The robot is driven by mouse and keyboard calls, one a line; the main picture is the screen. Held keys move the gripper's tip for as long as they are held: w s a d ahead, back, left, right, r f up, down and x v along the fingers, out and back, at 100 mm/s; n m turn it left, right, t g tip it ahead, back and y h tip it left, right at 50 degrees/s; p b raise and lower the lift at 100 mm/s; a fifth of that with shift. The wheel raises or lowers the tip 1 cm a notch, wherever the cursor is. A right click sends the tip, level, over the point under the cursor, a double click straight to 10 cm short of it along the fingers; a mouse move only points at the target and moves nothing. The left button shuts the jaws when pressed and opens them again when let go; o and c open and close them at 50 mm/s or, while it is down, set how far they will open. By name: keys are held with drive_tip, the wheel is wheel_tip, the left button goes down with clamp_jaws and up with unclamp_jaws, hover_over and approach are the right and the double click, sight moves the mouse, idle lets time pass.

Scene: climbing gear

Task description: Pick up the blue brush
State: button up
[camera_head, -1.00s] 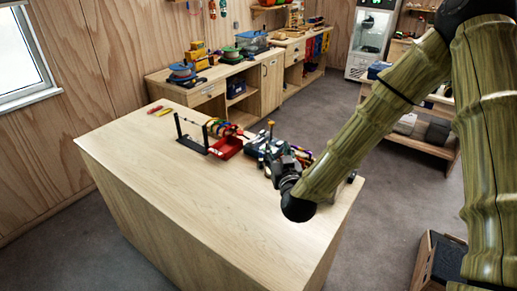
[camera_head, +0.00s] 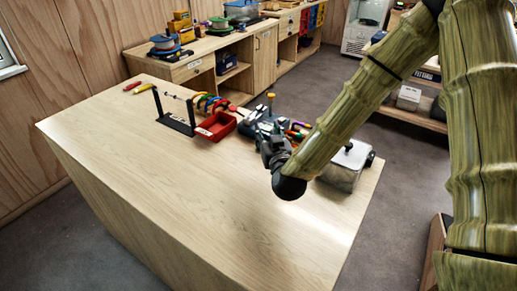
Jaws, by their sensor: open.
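I cannot make out a blue brush for certain; it may be among the small gear at the far side of the wooden table (camera_head: 190,200) or behind my arm. My gripper (camera_head: 266,136) is dark and small in the view, over the far right part of the table, close to a dark grey-blue item (camera_head: 250,124). Its jaws are open, and I see nothing held between them. My wrist and arm hide part of the gear around it.
A clear box with a dark lid (camera_head: 347,166) is at right. Red and yellow items lie far left. The table's near half is bare.

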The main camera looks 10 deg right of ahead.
drive_tip(key=f+b, duration=0.4)
drive_tip(key=f, duration=0.1)
drive_tip(key=f+b, duration=0.2)
drive_tip(key=shift+w+d+f, duration=0.1)
drive_tip(key=shift+w+f, duration=0.2)
drive_tip(key=shift+f, duration=0.1)
drive_tip(key=shift+w+a+f+p, duration=0.15)
drive_tip(key=shift+w+p, duration=0.7)
drive_tip(key=shift+w, duration=1.85)
drive_tip(key=shift+w+a+f+p, duration=0.15)
drive_tip(key=shift+w+p, duration=0.7)
drive_tip(key=shift+w, duration=1.8)
drive_tip(key=shift+d, duration=0.1)
clamp_jaws()
